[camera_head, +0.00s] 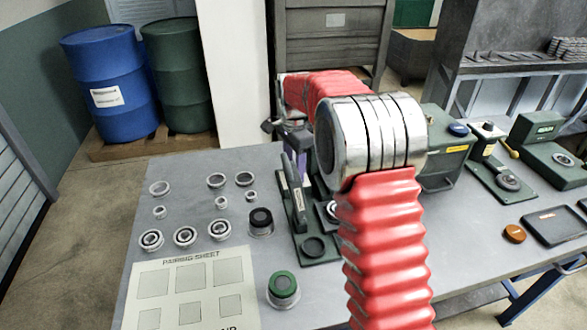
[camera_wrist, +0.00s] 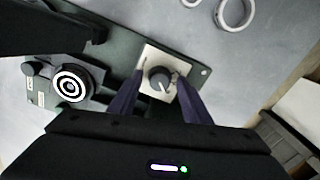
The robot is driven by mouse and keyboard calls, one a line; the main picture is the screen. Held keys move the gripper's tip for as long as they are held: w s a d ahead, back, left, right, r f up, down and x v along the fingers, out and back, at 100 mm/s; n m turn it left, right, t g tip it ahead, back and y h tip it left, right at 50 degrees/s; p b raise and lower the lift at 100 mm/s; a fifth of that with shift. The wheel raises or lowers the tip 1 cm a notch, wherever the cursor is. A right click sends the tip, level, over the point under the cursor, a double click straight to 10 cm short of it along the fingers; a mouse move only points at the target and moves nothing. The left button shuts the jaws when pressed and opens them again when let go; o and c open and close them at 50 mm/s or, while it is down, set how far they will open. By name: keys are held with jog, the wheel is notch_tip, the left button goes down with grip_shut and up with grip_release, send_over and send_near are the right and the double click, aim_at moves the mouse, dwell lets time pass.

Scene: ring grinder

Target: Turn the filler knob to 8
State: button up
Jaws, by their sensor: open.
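The knob (camera_wrist: 160,80) is a small dark grey dial with a light pointer mark, on a square white plate (camera_wrist: 152,60) in the wrist view. The mark points toward the bottom of that picture, slightly right. No scale numbers are legible. My gripper (camera_wrist: 158,76) is open, with one dark purple finger on each side of the knob. Whether the fingers touch it I cannot tell. In the head view my gripper (camera_head: 297,158) points down over the green machine base (camera_head: 312,247), and my red-sleeved arm hides the knob.
A round part with black and white rings (camera_wrist: 73,83) is left of the knob. Metal rings (camera_head: 185,236) and a green-topped part (camera_head: 283,287) lie left on the grey table (camera_head: 180,170). A pairing sheet (camera_head: 190,290) lies in front. Green instruments (camera_head: 445,150) stand right.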

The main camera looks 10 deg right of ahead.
jog(key=shift+c, duration=0.4)
jog(key=c, duration=0.9)
jog(key=shift+a, duration=0.15)
jog(key=shift+c, duration=0.3)
jog(key=shift+n, duration=0.3)
jog(key=n, duration=0.7)
jog(key=shift+r, duration=0.1)
